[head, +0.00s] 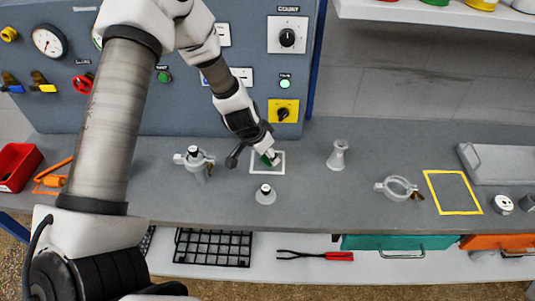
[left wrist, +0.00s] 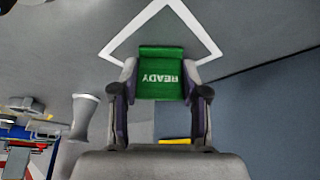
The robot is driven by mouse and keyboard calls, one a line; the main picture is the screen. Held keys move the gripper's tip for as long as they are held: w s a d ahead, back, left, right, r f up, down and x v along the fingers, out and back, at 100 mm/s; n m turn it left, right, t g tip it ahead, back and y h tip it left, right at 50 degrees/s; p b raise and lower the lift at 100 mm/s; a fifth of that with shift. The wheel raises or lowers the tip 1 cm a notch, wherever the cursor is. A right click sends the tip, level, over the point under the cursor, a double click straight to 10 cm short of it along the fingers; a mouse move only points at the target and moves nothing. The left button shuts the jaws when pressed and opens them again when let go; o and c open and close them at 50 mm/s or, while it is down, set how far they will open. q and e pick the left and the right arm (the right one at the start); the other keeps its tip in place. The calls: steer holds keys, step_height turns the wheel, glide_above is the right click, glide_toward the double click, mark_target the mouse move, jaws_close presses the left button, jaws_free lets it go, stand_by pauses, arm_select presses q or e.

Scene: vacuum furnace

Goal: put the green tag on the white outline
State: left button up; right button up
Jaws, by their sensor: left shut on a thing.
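The green tag (left wrist: 161,72), marked READY, is between the two fingers of my left gripper (left wrist: 160,92) in the left wrist view. My left gripper is shut on it. The white outline (left wrist: 204,36) shows behind the tag, with one corner at the top of that view. In the head view, my left gripper (head: 268,157) points down over the white outline (head: 283,163), and the tag (head: 272,160) shows as a small green patch inside it, partly hidden by the gripper. Whether the tag touches the bench cannot be told. My right gripper is not in view.
On the grey bench (head: 320,200), a small white fitting (head: 265,195) stands just in front of the outline. A yellow outline (head: 453,192) lies farther right. The blue panel (head: 190,100) rises behind.

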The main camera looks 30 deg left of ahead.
arm_select(q)
steer(key=o, duration=0.7)
steer(key=shift+o, duration=1)
steer(key=shift+f, duration=0.1)
steer(key=shift+r+p, duration=0.4)
steer(key=shift+r, duration=0.05)
steer(key=p+v, duration=1)
steer(key=v, duration=0.1)
steer(key=shift+s+r, duration=0.2)
steer(key=shift+r, duration=0.1)
steer(key=shift+w+f, duration=0.1)
